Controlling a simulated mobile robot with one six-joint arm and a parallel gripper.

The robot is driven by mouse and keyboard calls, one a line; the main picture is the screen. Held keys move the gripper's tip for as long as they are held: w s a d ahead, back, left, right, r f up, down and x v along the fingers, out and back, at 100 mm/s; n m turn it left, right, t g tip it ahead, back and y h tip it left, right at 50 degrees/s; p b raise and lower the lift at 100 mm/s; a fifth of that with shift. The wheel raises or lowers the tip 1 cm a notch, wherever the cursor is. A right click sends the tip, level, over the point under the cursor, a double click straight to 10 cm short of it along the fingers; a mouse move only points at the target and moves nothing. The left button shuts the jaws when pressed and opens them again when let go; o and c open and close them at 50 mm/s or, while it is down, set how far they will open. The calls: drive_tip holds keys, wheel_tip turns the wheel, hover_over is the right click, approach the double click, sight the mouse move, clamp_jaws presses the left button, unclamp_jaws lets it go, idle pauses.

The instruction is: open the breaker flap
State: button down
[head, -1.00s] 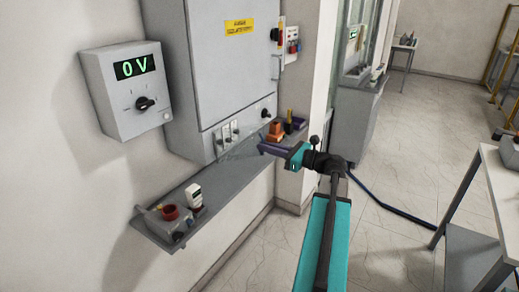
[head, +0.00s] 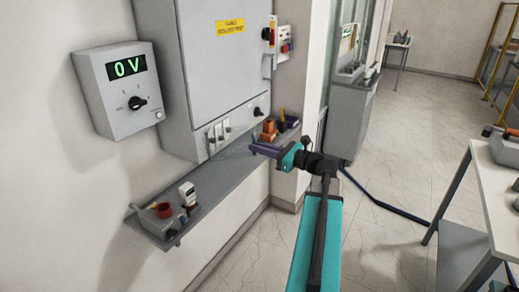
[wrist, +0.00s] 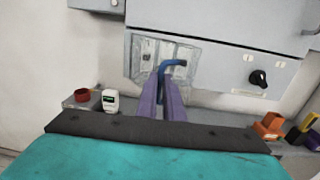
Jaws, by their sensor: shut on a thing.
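My gripper (head: 266,150) has two long purple fingers, which also show in the wrist view (wrist: 163,92). They are shut on a blue hooked tool (wrist: 170,64), whose bent end points right in front of the breaker panel. The breaker flap (wrist: 189,78) looks like a clear pane over the breakers at the cabinet's lower front. The hook overlaps the flap in the wrist view; I cannot tell whether they touch or how far the flap is open. White breakers (head: 218,131) show in the head view. The fingers hide part of the flap's lower area.
A grey shelf (head: 209,186) runs below the cabinet (head: 223,70). It holds a white meter (head: 187,194), a red round part (head: 164,210) and an orange block (head: 269,127). A black knob (wrist: 258,78) is right of the flap. Floor to the right is open before a table (head: 493,185).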

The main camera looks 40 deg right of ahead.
drive_tip(key=shift+a+b, duration=0.6)
drive_tip(key=shift+b, duration=0.35)
